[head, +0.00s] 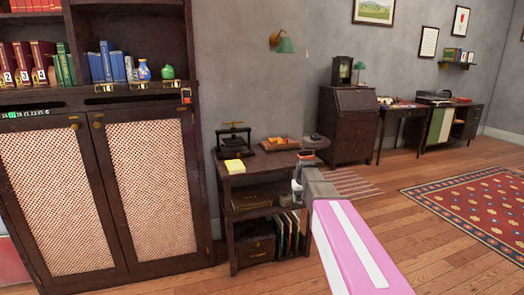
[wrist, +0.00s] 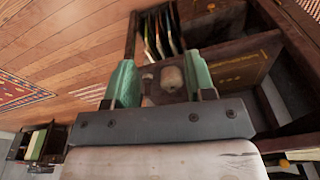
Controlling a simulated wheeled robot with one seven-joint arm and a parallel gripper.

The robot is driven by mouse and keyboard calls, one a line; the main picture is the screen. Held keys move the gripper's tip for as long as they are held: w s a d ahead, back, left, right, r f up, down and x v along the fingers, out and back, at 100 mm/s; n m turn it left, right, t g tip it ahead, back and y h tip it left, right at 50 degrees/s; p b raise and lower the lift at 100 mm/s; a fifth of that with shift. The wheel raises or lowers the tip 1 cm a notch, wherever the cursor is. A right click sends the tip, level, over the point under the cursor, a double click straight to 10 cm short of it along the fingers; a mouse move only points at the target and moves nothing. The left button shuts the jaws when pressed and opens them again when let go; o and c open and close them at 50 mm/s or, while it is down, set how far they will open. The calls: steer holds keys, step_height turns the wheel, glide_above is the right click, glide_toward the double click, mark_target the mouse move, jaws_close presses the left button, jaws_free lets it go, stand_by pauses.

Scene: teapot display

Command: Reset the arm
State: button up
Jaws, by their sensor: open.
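My gripper (wrist: 162,76) is open in the wrist view. Its two green fingers stand apart, with a small pale rounded shape (wrist: 172,78) seen between them. I cannot tell what that shape is or how far it lies beyond the fingers; neither finger visibly closes on it. In the head view my pink and white arm reaches up from the bottom right. Its gripper (head: 303,172) is small and partly hidden by my wrist, at the right front of a dark side table (head: 255,180).
A tall cabinet (head: 95,195) stands left. Open wooden floor and a red rug (head: 475,210) lie right.

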steer(key=s+f, duration=0.3)
steer(key=s, duration=0.6)
steer(key=s+f+m+g, duration=0.1)
steer(key=s+f, duration=0.2)
steer(key=s, duration=0.7)
steer(key=s+f, duration=0.4)
steer(key=s, duration=0.5)
steer(key=shift+s+d+m, duration=0.15)
steer(key=shift+s+m, duration=0.05)
steer(key=shift+m, duration=0.1)
